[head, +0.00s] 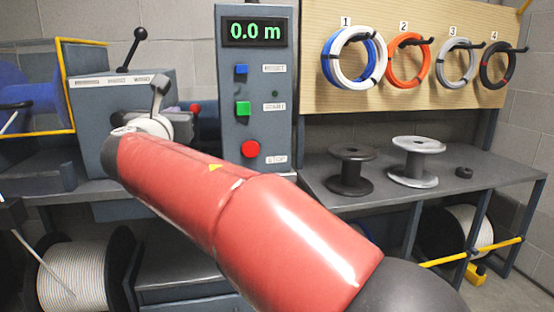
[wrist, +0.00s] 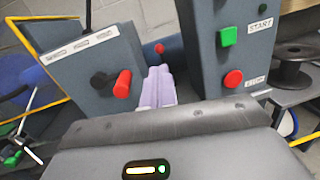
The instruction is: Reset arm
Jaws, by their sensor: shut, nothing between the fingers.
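My gripper (wrist: 158,73) shows in the wrist view as pale lilac fingers held together, with nothing between them. It is in front of the gap between a grey box with labels (wrist: 70,62) and the control column (wrist: 205,45). A red handle (wrist: 122,84) with a black end is on the box's face, left of the fingers. In the head view my red arm reaches up and left to the box (head: 90,88); its far end hides part of the box, and I cannot make out the fingers there.
The control column (head: 228,130) reads 0.0 m, with blue, green and red buttons. A bench (head: 460,185) at right holds two spools. Coils hang on a wooden board (head: 310,95). A black-knobbed lever (head: 132,45) rises from the box. A cable reel (head: 80,278) stands low left.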

